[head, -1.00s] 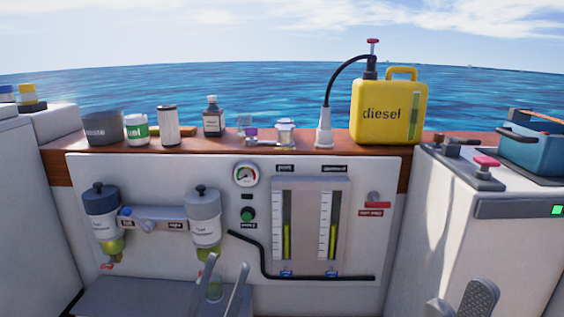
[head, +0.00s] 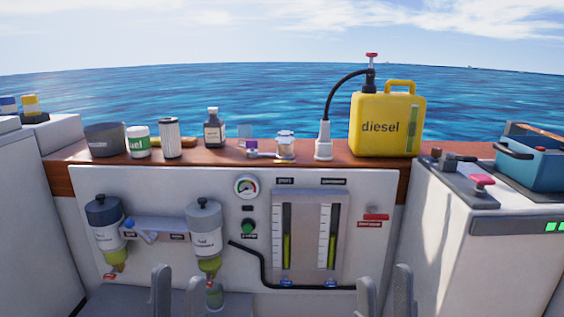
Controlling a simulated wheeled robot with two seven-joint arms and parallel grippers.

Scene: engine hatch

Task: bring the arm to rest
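My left gripper (head: 177,285) is at the bottom of the head view, in front of the panel's lower left part. Its two grey fingers point up and stand apart with nothing between them. My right gripper (head: 385,285) is at the bottom right of centre, in front of the panel's lower right corner. Its fingers are also apart and empty. Neither gripper appears to touch anything. My wrists and the rest of both arms are below the picture.
The white panel (head: 150,270) carries two filters, (head: 105,232) and (head: 204,235), a gauge (head: 246,187) and two level tubes. On the wooden ledge (head: 73,170) stand a yellow diesel can (head: 385,142), a hose nozzle (head: 323,140) and several containers. A cabinet (head: 440,210) rises at right.

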